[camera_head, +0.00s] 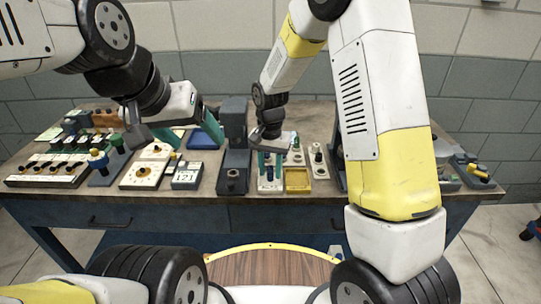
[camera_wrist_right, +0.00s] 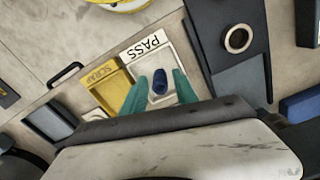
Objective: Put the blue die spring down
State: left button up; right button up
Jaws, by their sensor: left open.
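The blue die spring (camera_wrist_right: 159,82) stands in the white PASS tray (camera_wrist_right: 143,62) in the right wrist view. My right gripper (camera_wrist_right: 162,78) has its two teal fingers on either side of the spring, with a gap showing on both sides, so it looks open around it. In the head view my right gripper (camera_head: 270,172) reaches down over the PASS tray (camera_head: 271,187), and the spring is small between the fingers. My left gripper (camera_head: 176,145) is open and empty above the left part of the bench, its teal fingers wide apart.
The yellow SCRAP tray (camera_wrist_right: 103,90) adjoins the PASS tray; it also shows in the head view (camera_head: 297,180). A dark grey block fixture with a ring (camera_wrist_right: 238,39) stands on the other side. Several gauges and a blue tray (camera_head: 204,139) crowd the bench.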

aim_at(270, 168)
jog(key=shift+r, duration=0.1)
notch_tip(270, 168, up, 12)
jog(key=s+d+r+n+t+y, duration=0.1)
jog(key=s+d+r+t+y, duration=0.1)
jog(key=s+d+r, duration=0.6)
jog(key=s+d+r+n+t, duration=0.2)
jog(key=s+d+r+t, duration=0.2)
jog(key=s, duration=0.7)
jog(key=shift+s+d+n, duration=0.3)
jog(key=shift+s+d, duration=0.05)
jog(key=shift+d, duration=0.75)
